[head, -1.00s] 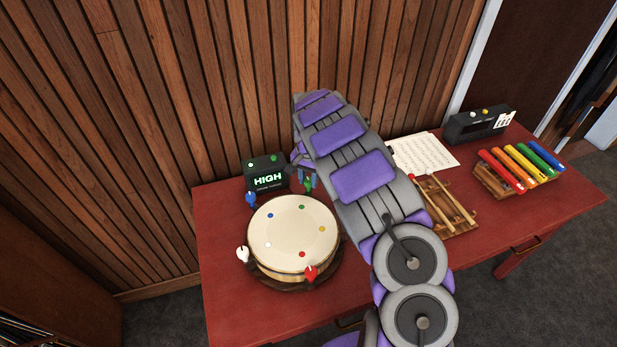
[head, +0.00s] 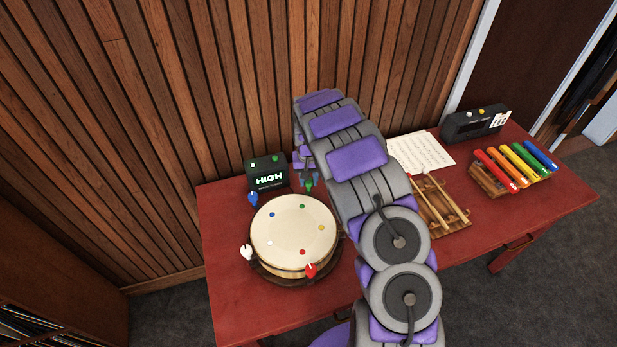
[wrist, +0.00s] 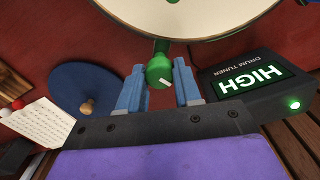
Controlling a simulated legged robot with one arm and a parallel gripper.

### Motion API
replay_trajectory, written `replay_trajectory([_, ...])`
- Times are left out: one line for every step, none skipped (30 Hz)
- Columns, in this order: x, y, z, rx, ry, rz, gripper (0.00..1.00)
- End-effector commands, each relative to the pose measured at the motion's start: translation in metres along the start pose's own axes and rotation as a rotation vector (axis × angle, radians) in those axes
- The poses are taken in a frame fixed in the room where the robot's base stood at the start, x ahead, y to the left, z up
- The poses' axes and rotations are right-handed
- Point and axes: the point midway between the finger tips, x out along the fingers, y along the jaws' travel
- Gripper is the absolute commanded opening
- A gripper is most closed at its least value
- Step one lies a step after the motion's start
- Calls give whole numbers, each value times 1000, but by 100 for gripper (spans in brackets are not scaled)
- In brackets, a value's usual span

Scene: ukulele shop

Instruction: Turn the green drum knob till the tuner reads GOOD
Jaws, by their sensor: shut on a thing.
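In the head view the green knob (head: 309,187) is partly hidden at my gripper (head: 308,180), at the drum's back right. The drum (head: 292,232) has a cream head with coloured dots. The tuner (head: 267,172) behind it reads HIGH, and the wrist view shows its screen (wrist: 258,80) reading HIGH too.
Blue (head: 253,198), white (head: 246,252) and red (head: 311,270) knobs ring the drum. A mallet rack (head: 440,228), sheet music (head: 418,152), coloured tubes (head: 512,160) and a dark box (head: 475,123) lie to the right. A slatted wall (head: 220,90) stands close behind the red table (head: 225,290).

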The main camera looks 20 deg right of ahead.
Motion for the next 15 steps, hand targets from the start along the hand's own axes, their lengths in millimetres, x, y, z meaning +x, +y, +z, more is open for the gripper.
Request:
replay_trajectory([-1,0,-1,-2,3,-1,3])
replay_trajectory([-1,0,-1,-2,3,-1,3])
replay_trajectory([-1,0,-1,-2,4,-1,3])
replay_trajectory([-1,0,-1,-2,4,-1,3])
replay_trajectory([-1,0,-1,-2,4,0,3])
replay_trajectory([-1,0,-1,-2,4,0,3])
replay_trajectory([-1,0,-1,-2,4,0,3])
replay_trajectory([-1,0,-1,-2,4,0,3])
replay_trajectory([-1,0,-1,-2,4,0,3])
replay_trajectory([-1,0,-1,-2,4,0,34])
replay_trajectory([-1,0,-1,-2,3,0,37])
replay_trajectory([0,0,-1,-1,3,0,41])
replay_trajectory([-1,0,-1,-1,3,0,44])
replay_trajectory([0,0,-1,-1,3,0,47])
replay_trajectory([0,0,-1,-1,3,0,51])
